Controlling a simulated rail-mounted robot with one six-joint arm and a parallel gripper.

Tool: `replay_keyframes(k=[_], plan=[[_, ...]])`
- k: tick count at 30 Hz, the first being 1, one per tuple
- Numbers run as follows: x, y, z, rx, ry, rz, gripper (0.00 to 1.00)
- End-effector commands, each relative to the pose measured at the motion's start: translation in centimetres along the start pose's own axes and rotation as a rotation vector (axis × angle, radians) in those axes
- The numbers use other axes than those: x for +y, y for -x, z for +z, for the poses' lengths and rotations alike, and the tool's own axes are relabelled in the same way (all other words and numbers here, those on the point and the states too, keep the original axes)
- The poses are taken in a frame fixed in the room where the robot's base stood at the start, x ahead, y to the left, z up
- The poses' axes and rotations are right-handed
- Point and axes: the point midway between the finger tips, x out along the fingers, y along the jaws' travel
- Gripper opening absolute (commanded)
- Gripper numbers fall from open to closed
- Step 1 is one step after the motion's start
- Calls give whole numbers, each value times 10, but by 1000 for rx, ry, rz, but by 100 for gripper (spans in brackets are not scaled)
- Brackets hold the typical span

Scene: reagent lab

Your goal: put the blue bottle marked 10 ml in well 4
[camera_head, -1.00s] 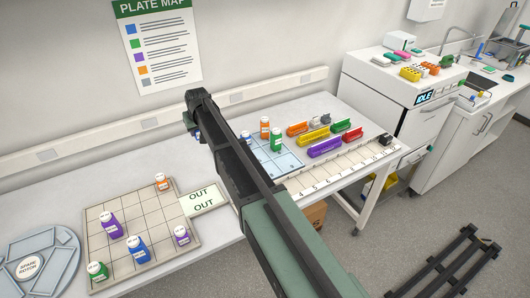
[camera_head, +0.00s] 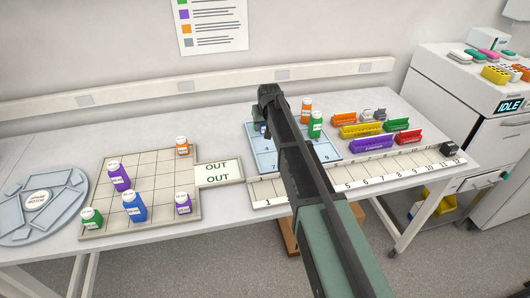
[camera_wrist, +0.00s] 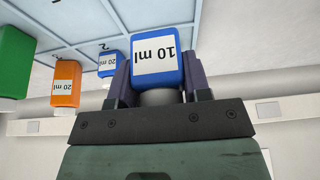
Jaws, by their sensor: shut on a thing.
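The blue bottle marked 10 ml (camera_wrist: 155,55) is between the jaws of my gripper (camera_wrist: 157,85), which is shut on it. Its label reads upside down in the wrist view. In the head view my gripper (camera_head: 258,116) is at the back left of the light-blue well plate (camera_head: 263,161), partly hidden by my arm. A digit 4 shows on the plate's left part. The plate also fills the upper left of the wrist view (camera_wrist: 80,22). I cannot tell whether the held bottle touches it. Another blue bottle, marked 20 ml (camera_wrist: 109,64), stands close beside my gripper.
An orange bottle (camera_head: 306,110) and a green bottle (camera_head: 316,125) stand at the plate's back right. Coloured racks (camera_head: 371,145) and a numbered strip (camera_head: 375,174) lie to the right. The gridded tray (camera_head: 150,183) at left holds several bottles, with an OUT card (camera_head: 217,173) beside it.

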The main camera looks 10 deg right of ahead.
Motion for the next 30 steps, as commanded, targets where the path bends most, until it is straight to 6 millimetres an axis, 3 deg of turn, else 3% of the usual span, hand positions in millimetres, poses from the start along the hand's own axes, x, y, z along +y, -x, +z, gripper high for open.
replay_keyframes(k=[1, 7, 13, 24, 25, 30], plan=[[0, -18, 8, 0, 0, 0, 21], [0, -20, 8, 0, 0, 0, 21], [0, -58, 24, 0, 0, 0, 21], [0, -57, 24, 0, 0, 0, 21], [0, -57, 24, 0, 0, 0, 46], [0, -56, 23, 0, 0, 0, 70]])
